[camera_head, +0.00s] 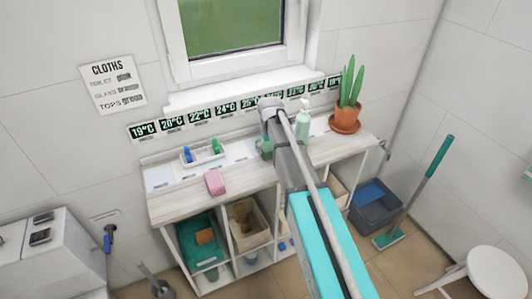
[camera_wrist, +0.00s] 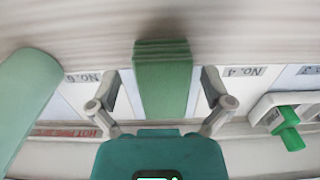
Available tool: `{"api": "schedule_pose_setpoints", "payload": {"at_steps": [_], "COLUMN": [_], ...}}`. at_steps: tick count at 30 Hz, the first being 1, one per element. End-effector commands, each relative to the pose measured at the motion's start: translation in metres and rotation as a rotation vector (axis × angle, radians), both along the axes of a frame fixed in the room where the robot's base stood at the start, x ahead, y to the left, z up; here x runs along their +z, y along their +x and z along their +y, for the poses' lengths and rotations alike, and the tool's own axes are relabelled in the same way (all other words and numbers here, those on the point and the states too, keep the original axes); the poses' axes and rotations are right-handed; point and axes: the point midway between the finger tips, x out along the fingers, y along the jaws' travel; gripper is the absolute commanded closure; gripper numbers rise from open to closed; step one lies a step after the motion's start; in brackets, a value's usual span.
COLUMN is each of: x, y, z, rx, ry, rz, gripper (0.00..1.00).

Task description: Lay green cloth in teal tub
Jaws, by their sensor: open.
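The green cloth (camera_wrist: 163,80), a folded block, lies on the counter between the fingers of my gripper (camera_wrist: 158,82) in the wrist view. The two fingers are apart, one on each side of it, with gaps showing; I see no grip on it. In the head view a bit of green cloth (camera_head: 264,150) shows beside my arm, which hides most of my gripper. The teal tub (camera_head: 188,229) stands in the lower left compartment of the cart, under the counter. An orange-brown item (camera_head: 205,237) is in it.
A pink cloth (camera_head: 214,183) lies near the counter's front edge. A pale green bottle (camera_head: 303,121) and a potted plant (camera_head: 347,110) stand to the right. A white tray (camera_head: 204,154) with small items is at the back left. A beige tub (camera_head: 247,224) stands beside the teal one.

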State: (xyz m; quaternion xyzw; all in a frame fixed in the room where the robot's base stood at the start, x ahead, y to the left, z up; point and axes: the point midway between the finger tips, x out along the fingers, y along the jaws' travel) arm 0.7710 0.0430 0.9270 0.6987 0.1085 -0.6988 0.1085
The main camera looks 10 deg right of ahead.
Motion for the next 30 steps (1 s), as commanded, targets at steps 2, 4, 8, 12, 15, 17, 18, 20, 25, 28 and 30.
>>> {"api": "schedule_pose_setpoints", "payload": {"at_steps": [2, 4, 8, 12, 15, 17, 18, 20, 25, 28, 30], "x": [-0.011, -0.015, -0.021, -0.023, -0.023, -0.023, -0.023, -0.023, -0.023, -0.023, -0.023], "y": [0.0, 0.0, 0.0, 0.0, 0.0, 0.0, 0.0, 0.0, 0.0, 0.0, 0.0], "z": [0.0, 0.0, 0.0, 0.0, 0.0, 0.0, 0.0, 0.0, 0.0, 0.0, 0.0], "rx": [0.0, 0.0, 0.0, 0.0, 0.0, 0.0, 0.0, 0.0, 0.0, 0.0, 0.0], "ry": [0.0, 0.0, 0.0, 0.0, 0.0, 0.0, 0.0, 0.0, 0.0, 0.0, 0.0], "rz": [0.0, 0.0, 0.0, 0.0, 0.0, 0.0, 0.0, 0.0, 0.0, 0.0, 0.0], "gripper": [0.0, 0.0, 0.0, 0.0, 0.0, 0.0, 0.0, 0.0, 0.0, 0.0, 0.04]}}
